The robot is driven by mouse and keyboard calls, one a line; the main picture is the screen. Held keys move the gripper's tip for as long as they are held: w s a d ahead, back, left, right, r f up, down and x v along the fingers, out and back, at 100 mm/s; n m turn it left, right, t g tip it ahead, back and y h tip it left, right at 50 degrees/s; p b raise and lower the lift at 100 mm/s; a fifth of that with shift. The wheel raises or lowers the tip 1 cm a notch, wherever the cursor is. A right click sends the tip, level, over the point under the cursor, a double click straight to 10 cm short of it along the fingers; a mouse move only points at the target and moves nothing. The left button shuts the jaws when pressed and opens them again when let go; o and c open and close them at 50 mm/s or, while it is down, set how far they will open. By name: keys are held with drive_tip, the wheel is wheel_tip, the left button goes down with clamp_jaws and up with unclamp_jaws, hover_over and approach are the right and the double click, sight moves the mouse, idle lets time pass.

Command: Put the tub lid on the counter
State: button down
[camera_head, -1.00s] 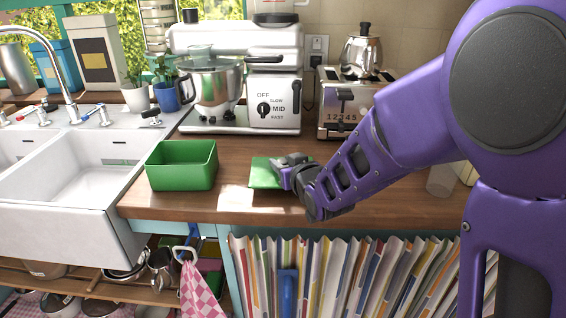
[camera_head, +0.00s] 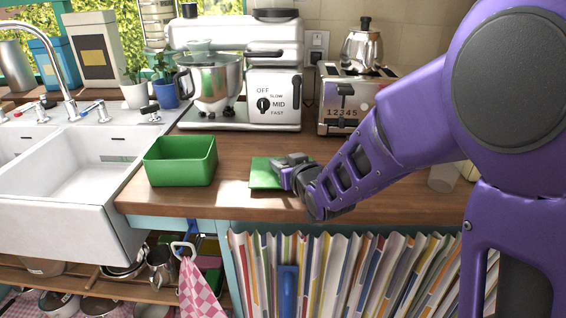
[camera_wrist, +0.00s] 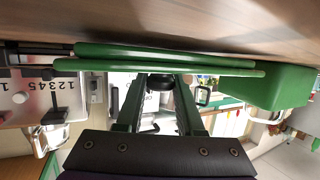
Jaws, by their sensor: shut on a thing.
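The tub lid (camera_head: 264,174) is a flat green plate, lying roughly level at the wooden counter (camera_head: 228,199), right of the green tub. My gripper (camera_head: 283,176) is shut on the lid's right side in the head view. In the wrist view, which is upside down, the lid (camera_wrist: 160,63) shows edge-on across my fingertips (camera_wrist: 158,78), close to the counter surface. I cannot tell whether it touches the counter. The open green tub (camera_head: 180,164) stands upright on the counter, apart from the lid, and also shows in the wrist view (camera_wrist: 285,88).
A stand mixer (camera_head: 245,75) and a toaster (camera_head: 343,100) stand behind the lid. A white sink (camera_head: 75,180) is at the left. A clear cup (camera_head: 442,178) stands right of my forearm. Counter in front of the lid is bare.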

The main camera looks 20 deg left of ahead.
drive_tip(key=shift+f, duration=0.2)
drive_tip(key=shift+c, duration=2.3)
unclamp_jaws()
drive_tip(key=c, duration=0.4)
drive_tip(key=shift+s, duration=0.1)
drive_tip(key=shift+v, duration=1.8)
drive_tip(key=shift+r, duration=0.1)
